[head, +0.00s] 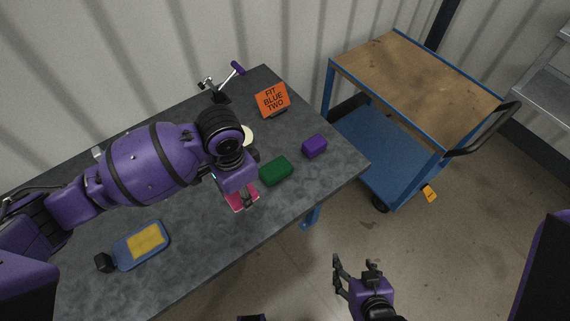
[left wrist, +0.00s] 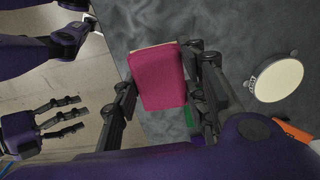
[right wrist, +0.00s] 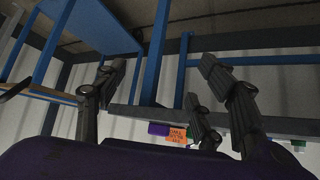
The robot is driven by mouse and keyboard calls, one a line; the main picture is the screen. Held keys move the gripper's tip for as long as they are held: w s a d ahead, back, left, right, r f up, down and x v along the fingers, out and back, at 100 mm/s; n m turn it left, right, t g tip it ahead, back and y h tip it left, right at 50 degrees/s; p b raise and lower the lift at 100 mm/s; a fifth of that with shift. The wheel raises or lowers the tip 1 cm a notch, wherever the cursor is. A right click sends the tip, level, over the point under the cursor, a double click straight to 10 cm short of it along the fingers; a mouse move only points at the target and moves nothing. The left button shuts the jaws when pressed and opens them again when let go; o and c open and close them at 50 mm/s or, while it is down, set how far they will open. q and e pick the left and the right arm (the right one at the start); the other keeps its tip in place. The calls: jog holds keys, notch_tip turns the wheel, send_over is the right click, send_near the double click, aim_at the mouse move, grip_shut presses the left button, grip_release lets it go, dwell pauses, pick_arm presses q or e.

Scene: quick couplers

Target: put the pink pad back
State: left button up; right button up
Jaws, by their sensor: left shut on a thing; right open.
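The pink pad (head: 238,202) is a block with rounded edges. In the left wrist view the pad (left wrist: 157,80) sits between the fingers, with a pale layer along its far edge. My left gripper (head: 243,193) is shut on it over the table's front part, left of the green block. I cannot tell how high it is above the table. My arm hides part of the table behind it. My right gripper (head: 355,267) is open and empty, off the table's front edge; its spread fingers also show in the right wrist view (right wrist: 155,80).
On the grey table (head: 205,245) are a green block (head: 276,170), a purple block (head: 314,146), an orange sign (head: 272,99) reading "FIT BLUE TWO", a cream disc (left wrist: 277,78), a clamp with purple handle (head: 237,68) and a blue plate with yellow top (head: 128,262). A cart (head: 400,80) stands right.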

pick_arm(q)
jog(key=w+f, duration=0.1)
jog(key=w+a+f, duration=0.1)
jog(key=f, duration=0.1)
jog(key=w+a+f, duration=0.1)
jog(key=w+f, duration=0.1)
jog(key=shift+a+f+b, duration=0.25)
jog(key=shift+b, duration=0.1)
jog(key=f, duration=0.3)
jog(key=shift+w+a+f, duration=0.15)
jog(key=shift+w+a, duration=0.05)
jog(key=shift+w, duration=0.15)
jog(key=shift+s+f, duration=0.1)
jog(key=shift+f, duration=0.2)
jog(key=o, duration=1.1)
jog(key=shift+o, duration=0.2)
pick_arm(e)
jog(key=shift+s+d+f, duration=0.1)
jog(key=shift+s+f, duration=0.05)
jog(key=shift+f, duration=0.1)
